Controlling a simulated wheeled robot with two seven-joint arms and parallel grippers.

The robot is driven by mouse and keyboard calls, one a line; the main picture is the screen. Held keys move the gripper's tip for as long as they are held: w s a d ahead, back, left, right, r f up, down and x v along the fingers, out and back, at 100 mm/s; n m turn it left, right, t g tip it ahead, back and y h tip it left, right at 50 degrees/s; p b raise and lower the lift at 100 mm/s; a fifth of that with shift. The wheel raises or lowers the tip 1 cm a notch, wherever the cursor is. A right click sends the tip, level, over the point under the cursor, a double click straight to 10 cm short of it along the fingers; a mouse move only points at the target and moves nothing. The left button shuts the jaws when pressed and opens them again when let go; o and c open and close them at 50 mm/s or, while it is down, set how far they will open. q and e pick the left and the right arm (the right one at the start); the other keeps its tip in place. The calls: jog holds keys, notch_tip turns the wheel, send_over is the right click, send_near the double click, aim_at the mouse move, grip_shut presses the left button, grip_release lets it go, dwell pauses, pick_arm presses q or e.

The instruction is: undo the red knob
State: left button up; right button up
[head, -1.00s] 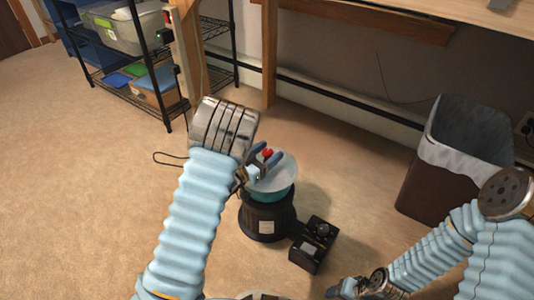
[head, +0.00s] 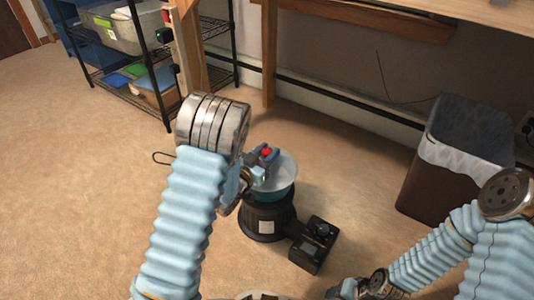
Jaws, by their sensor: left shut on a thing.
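The red knob (head: 266,153) shows as a small red spot on top of a pot with a pale lid (head: 284,172) and a teal side (head: 272,195). The pot sits on a dark round stand (head: 266,222). My left gripper (head: 264,156) is at the knob, its blue-tipped fingers closed on either side of it. Part of the knob is hidden by the fingers.
A black box with a dial (head: 314,244) stands on the floor beside the stand. A brown bin with a white liner (head: 446,160) is at the right. A black wire shelf (head: 150,70) stands at the upper left. The carpet at left is clear.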

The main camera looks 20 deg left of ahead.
pick_arm(q)
jog(key=n+y, duration=0.3)
jog(key=y, duration=0.2)
jog(key=n+y, duration=0.3)
jog(key=y, duration=0.1)
jog(key=shift+d+t+y, duration=0.2)
jog(key=shift+t+y, duration=0.1)
jog(key=shift+y, duration=0.1)
jog(key=n+g+y, duration=0.2)
jog(key=n+y, duration=0.1)
jog(key=y, duration=0.1)
jog(key=n+g+y, duration=0.2)
jog(key=n+y, duration=0.1)
jog(key=y, duration=0.1)
jog(key=shift+n+g+y, duration=0.3)
jog(key=shift+n, duration=0.1)
jog(key=n+g+y, duration=0.2)
jog(key=n+g, duration=0.1)
jog(key=g, duration=0.1)
jog(key=n+g+y, duration=0.3)
jog(key=g, duration=0.2)
jog(key=shift+w+f, duration=0.1)
jog(key=n+g, duration=0.3)
jog(key=g, duration=0.1)
jog(key=n+g, duration=0.2)
jog(key=g, duration=0.2)
jog(key=shift+a+n, duration=0.1)
jog(key=shift+n, duration=0.3)
jog(key=shift+g, duration=0.5)
